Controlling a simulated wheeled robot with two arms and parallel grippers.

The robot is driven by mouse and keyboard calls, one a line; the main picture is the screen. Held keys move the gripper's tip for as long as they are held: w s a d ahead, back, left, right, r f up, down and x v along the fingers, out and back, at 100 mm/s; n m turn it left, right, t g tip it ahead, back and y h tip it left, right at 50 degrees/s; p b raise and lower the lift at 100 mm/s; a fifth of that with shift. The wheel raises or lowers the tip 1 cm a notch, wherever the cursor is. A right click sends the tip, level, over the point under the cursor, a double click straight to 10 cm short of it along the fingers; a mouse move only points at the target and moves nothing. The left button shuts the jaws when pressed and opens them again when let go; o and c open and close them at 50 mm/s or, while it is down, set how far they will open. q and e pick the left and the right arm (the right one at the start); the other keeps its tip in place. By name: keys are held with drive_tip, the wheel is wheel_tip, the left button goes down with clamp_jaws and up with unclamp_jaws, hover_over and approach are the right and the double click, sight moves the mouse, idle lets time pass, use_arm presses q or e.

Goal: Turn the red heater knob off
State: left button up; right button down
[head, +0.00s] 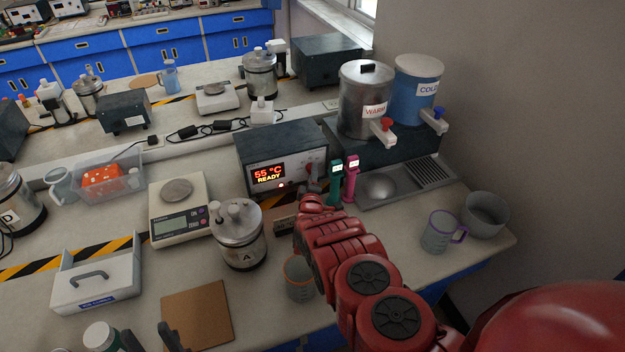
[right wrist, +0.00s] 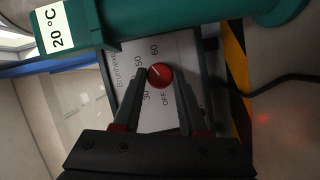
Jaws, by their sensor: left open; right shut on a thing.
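The heater is a dark box (head: 283,150) with a lit display (head: 268,175) reading 55 °C READY. Its round red knob (right wrist: 160,75) shows in the right wrist view on a pale panel marked 30, 50, 60 and OFF; its white mark seems to point between 50 and 60. My right gripper (right wrist: 161,78) is shut on the knob, one finger on each side. In the head view my red right arm reaches toward the heater and hides most of that gripper. My left gripper (head: 150,342) is open and empty at the bottom left, beside a brown board.
Teal (head: 336,180) and pink (head: 351,180) handled things stand close by the heater's right side. Canister A (head: 238,240) and a scale (head: 180,222) stand to the left. A cup (head: 299,278) is close beside my right arm. The brown board (head: 198,315) lies bare.

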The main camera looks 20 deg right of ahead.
drive_tip(key=shift+c, duration=2.2)
unclamp_jaws()
drive_tip(key=shift+r, duration=0.15)
wheel_tip(320, 180, up, 4)
drive_tip(key=shift+w+a+f, duration=0.1)
drive_tip(key=shift+w, duration=0.05)
drive_tip(key=p, duration=1.2)
approach(312, 158)
drive_tip(key=d+f+v, duration=0.1)
drive_tip(key=v, duration=0.7)
drive_tip(key=shift+v, duration=1.3)
